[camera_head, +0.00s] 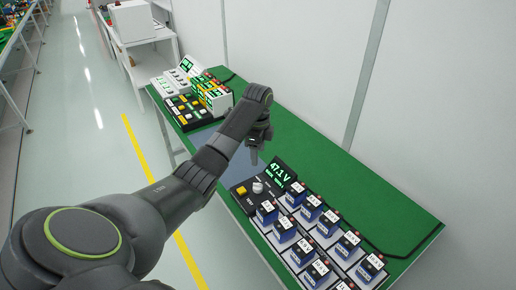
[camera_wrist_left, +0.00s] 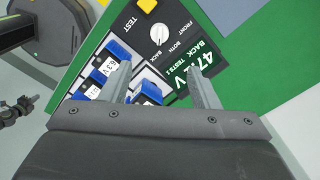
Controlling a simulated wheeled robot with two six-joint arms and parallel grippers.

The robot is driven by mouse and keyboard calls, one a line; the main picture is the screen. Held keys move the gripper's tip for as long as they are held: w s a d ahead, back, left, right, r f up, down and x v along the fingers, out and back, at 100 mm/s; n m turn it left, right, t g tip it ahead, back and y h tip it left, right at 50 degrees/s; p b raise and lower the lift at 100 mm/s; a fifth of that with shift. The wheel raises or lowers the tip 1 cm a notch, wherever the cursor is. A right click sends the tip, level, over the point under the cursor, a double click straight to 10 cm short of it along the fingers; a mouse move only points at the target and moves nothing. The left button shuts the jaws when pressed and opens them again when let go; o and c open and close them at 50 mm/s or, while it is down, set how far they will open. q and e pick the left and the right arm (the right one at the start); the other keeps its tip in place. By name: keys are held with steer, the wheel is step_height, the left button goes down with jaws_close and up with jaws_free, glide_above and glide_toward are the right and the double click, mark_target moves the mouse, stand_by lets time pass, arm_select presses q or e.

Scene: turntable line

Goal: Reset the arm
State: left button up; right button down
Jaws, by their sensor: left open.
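My left arm reaches over the green table (camera_head: 330,178) in the head view. Its gripper (camera_head: 256,157) points down above the table, behind the tester. In the left wrist view my left gripper (camera_wrist_left: 160,82) is open, with nothing between its fingers. The tester has a white knob (camera_head: 258,187), a yellow TEST button (camera_head: 241,191) and a display (camera_head: 281,173) reading 47.1 V. The knob (camera_wrist_left: 159,34) and display (camera_wrist_left: 195,62) also show in the wrist view, just past the fingers.
Several blue batteries (camera_head: 311,207) with white labels stand in trays at the table's near right. More devices (camera_head: 190,95) stand at its far left end. A grey pad (camera_head: 238,172) lies beside the tester. The wall runs along the back; green table between stays clear.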

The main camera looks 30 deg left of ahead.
arm_select(q)
step_height(320, 180, up, 2)
steer(key=shift+r, duration=0.1)
stand_by(0.5)
